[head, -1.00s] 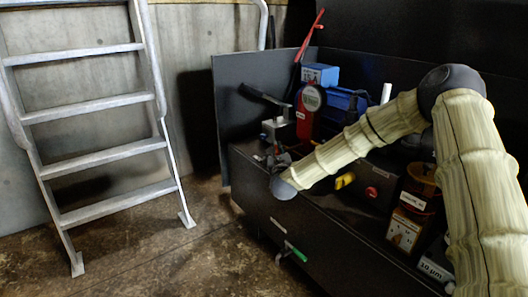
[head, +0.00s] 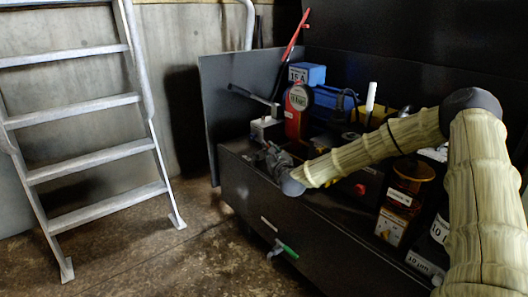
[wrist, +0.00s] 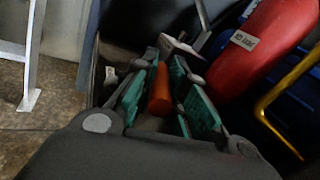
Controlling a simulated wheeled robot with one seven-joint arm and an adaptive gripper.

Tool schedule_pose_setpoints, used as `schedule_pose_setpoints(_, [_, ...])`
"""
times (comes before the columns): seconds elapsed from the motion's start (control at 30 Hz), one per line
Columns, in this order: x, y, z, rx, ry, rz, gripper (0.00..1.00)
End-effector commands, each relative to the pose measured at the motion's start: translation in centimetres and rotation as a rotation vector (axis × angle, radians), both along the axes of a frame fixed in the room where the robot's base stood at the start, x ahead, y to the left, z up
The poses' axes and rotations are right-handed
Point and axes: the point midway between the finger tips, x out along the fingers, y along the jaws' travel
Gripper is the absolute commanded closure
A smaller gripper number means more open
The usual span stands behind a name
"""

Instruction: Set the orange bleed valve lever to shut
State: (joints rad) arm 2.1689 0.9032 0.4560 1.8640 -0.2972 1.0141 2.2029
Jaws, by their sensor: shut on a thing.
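The orange bleed valve lever (wrist: 160,90) shows in the wrist view as a short orange rod between the two green finger pads. My gripper (wrist: 166,84) is shut on it, one pad on each side. In the head view my gripper (head: 271,158) is at the left end of the dark cabinet, over its front edge, and the lever cannot be made out there. The valve body and any shut mark are hidden.
A red cylinder (wrist: 252,45) and a yellow bar (wrist: 285,95) are to the right of my gripper in the wrist view. A green-handled valve (head: 287,250) sits on the dark cabinet front (head: 310,235). A metal ladder (head: 95,160) stands left; open floor lies between.

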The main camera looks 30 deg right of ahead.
Motion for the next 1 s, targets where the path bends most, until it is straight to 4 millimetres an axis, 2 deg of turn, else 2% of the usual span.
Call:
schedule_pose_setpoints(0.03, [-0.3,-0.2,-0.5,0.002,0.007,0.000,1.00])
schedule_pose_setpoints(0.47, [-0.3,-0.3,-0.6,0.001,0.008,0.000,1.00])
schedule_pose_setpoints(0.5, [-0.3,-0.3,-0.6,0.001,0.008,0.000,0.81])
schedule_pose_setpoints(0.6, [-0.3,-0.3,-0.6,0.001,0.008,0.000,0.67])
schedule_pose_setpoints(0.83, [-1.0,-0.2,-0.6,0.002,0.009,0.000,0.66])
schedule_pose_setpoints(0.93, [-2.1,-0.2,-0.8,0.004,0.011,-0.001,0.66])
schedule_pose_setpoints(1.0, [-3.3,-0.4,-0.6,0.004,0.010,-0.004,0.62])
